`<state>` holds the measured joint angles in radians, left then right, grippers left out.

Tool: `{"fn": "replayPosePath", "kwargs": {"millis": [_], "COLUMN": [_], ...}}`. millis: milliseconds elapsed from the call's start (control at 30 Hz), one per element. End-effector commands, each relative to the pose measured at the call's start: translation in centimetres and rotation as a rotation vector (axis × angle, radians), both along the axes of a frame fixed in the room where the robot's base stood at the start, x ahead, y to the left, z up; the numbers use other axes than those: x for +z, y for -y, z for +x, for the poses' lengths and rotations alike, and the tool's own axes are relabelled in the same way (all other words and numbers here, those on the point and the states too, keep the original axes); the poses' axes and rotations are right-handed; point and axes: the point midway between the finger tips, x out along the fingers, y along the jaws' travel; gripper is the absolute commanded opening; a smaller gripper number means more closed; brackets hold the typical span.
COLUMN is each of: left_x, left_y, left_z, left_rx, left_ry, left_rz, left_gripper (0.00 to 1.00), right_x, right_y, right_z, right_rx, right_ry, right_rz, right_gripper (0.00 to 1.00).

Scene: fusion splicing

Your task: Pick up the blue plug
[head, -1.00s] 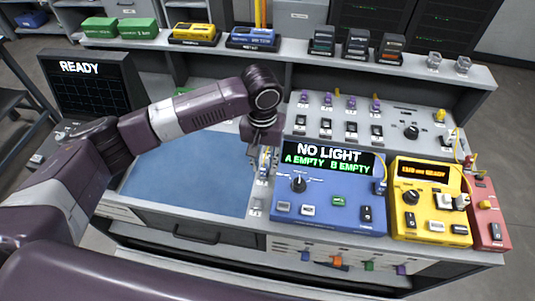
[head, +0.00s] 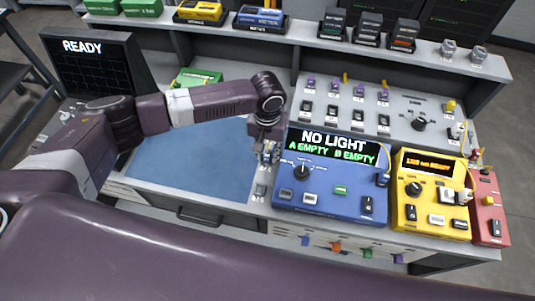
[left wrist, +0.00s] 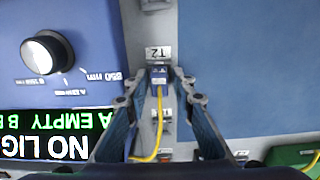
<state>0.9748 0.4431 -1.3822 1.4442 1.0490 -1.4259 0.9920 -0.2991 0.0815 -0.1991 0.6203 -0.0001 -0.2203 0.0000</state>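The blue plug (left wrist: 160,76) has a pale label and a yellow cable leading off it. In the left wrist view it sits at the holder marked T2 (left wrist: 158,53), at upper centre. My right gripper is not in view.
The blue meter (head: 329,198) reading NO LIGHT stands close right of the left gripper. A yellow box (head: 430,214) and a red box (head: 487,208) stand further right. The blue mat (head: 190,165) is clear. A green case (head: 198,78) lies behind it.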

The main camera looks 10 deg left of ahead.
Motion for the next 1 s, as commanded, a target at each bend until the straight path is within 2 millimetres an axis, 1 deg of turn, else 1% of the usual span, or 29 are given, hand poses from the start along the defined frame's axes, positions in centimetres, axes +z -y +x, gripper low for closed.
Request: {"fn": "replayPosePath", "kwargs": {"millis": [33, 133, 300, 333, 367, 633, 767, 867, 967, 1000], "left_x": [0.0, 0.0, 0.0, 0.0, 0.0, 0.1, 0.7, 1.7, 3.4, 4.3], "left_y": [0.0, 0.0, 0.0, 0.0, 0.0, 0.0, 0.0, 0.1, 0.1, 0.1], "left_z": [0.0, 0.0, 0.0, 0.0, 0.0, 0.0, 0.0, 0.1, 0.1, 0.2], "left_rx": [0.0, -0.001, -0.001, -0.001, -0.001, -0.001, -0.001, -0.001, -0.001, -0.001], "left_ry": [0.0, 0.0, 0.0, 0.0, 0.0, 0.0, 0.0, 0.002, 0.003, 0.004], "left_rz": [0.0, 0.0, 0.0, 0.0, 0.0, 0.0, 0.0, -0.002, -0.002, -0.003], "left_gripper": [0.23, 0.23, 0.04, 0.01, 0.0, 0.0, 0.0, 0.0, 0.0, 0.0], "right_x": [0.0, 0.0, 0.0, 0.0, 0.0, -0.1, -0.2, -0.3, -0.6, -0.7], "right_y": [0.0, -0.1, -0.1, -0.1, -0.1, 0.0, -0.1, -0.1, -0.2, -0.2], "right_z": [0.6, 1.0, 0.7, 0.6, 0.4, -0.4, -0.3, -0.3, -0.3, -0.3], "right_rx": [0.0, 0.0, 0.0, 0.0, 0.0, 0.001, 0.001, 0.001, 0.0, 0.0], "right_ry": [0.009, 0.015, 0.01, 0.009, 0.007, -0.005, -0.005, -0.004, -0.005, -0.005], "right_rz": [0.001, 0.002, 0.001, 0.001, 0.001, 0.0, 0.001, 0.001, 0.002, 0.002], "right_gripper": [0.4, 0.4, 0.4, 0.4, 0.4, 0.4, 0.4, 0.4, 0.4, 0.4]}}
